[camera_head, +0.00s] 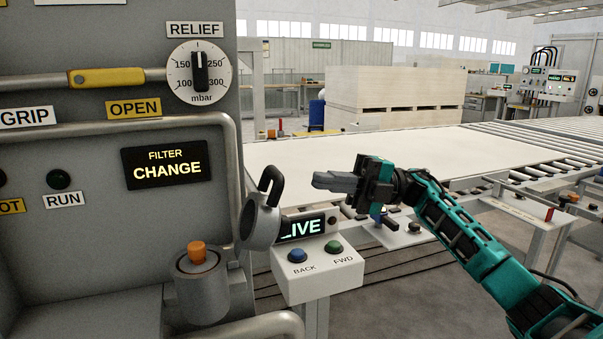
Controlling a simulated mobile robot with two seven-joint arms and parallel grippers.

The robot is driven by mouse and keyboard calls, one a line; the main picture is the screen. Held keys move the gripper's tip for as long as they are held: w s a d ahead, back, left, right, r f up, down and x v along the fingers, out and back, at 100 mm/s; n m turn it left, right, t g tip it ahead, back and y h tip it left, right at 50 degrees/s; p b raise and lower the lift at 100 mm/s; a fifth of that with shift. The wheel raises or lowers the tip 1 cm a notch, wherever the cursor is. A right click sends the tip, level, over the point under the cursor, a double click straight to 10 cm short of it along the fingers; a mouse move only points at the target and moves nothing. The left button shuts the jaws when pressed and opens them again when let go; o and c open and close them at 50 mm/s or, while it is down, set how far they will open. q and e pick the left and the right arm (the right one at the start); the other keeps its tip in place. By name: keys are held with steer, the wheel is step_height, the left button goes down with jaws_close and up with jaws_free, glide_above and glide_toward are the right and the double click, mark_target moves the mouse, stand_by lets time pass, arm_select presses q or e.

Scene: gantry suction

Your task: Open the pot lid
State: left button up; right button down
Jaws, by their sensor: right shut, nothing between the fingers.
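A grey round pot (203,293) stands at the lower left on the machine, with an orange piece (197,251) at its top centre. To its right, a grey round cap-like part (260,226) with a black curved handle (269,186) is tilted up, apart from the pot's top; it looks like the pot lid standing open, but its hinge cannot be made out. My right gripper (321,181) is shut and empty, pointing left, to the right of the black handle with a gap between them. My left gripper is not in view.
The grey machine front on the left carries a pressure dial (199,72), a FILTER CHANGE display (167,168) and a curved grey rail (110,126). A white button box (318,279) stands below my right gripper. A large pale board (370,160) lies behind.

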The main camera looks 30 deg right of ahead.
mark_target(282, 175)
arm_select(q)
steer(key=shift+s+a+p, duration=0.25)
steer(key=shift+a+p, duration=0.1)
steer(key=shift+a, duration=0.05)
arm_select(e)
steer(key=shift+x, duration=2.5)
steer(key=shift+a+r+p, duration=0.1)
steer(key=shift+r+p, duration=0.2)
steer(key=a+p, duration=0.1)
steer(key=r+h+p, duration=0.1)
steer(key=shift+w+a+r+p, duration=0.25)
steer(key=shift+a+r+p, duration=0.05)
steer(key=shift+a+p, duration=0.1)
steer(key=shift+w+a, duration=0.15)
steer(key=shift+a, duration=0.3)
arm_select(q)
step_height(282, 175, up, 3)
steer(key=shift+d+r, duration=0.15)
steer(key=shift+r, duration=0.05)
